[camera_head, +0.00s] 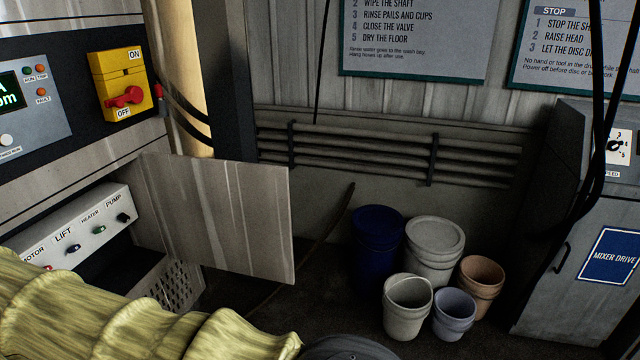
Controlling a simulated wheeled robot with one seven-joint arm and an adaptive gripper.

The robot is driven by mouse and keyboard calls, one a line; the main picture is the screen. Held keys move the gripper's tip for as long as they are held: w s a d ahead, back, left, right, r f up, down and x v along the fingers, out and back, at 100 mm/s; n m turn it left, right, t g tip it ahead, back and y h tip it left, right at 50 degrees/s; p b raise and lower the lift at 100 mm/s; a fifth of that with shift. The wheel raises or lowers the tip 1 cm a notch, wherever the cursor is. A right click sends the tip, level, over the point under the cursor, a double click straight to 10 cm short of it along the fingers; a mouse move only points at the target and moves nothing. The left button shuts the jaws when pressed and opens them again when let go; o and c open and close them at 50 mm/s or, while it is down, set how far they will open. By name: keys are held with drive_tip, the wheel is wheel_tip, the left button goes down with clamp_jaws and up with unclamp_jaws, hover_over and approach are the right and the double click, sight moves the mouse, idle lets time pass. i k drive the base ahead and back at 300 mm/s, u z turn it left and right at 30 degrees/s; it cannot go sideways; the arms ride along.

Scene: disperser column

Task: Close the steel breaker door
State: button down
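The steel breaker door (215,215) is a flat grey, streaked panel left of the picture's middle. It stands open, swung out to the right from the right end of the breaker panel (85,222). That pale panel is uncovered and carries small switches labelled Motor, Lift, Heater and Pump. The Motor end is partly hidden by a yellow-green ribbed sleeve in the foreground. My gripper cannot be made out in this view, and nothing is seen touching the door.
The ribbed sleeve (130,315) fills the lower left, below the panel. A yellow on/off switch box (120,85) is above the door. Several pails, one blue (377,240), stand on the floor right of the door. A mixer drive cabinet (570,270) is at the right.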

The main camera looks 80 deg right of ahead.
sight(232, 216)
drive_tip(key=k, duration=0.1)
drive_tip(key=z, duration=1.05)
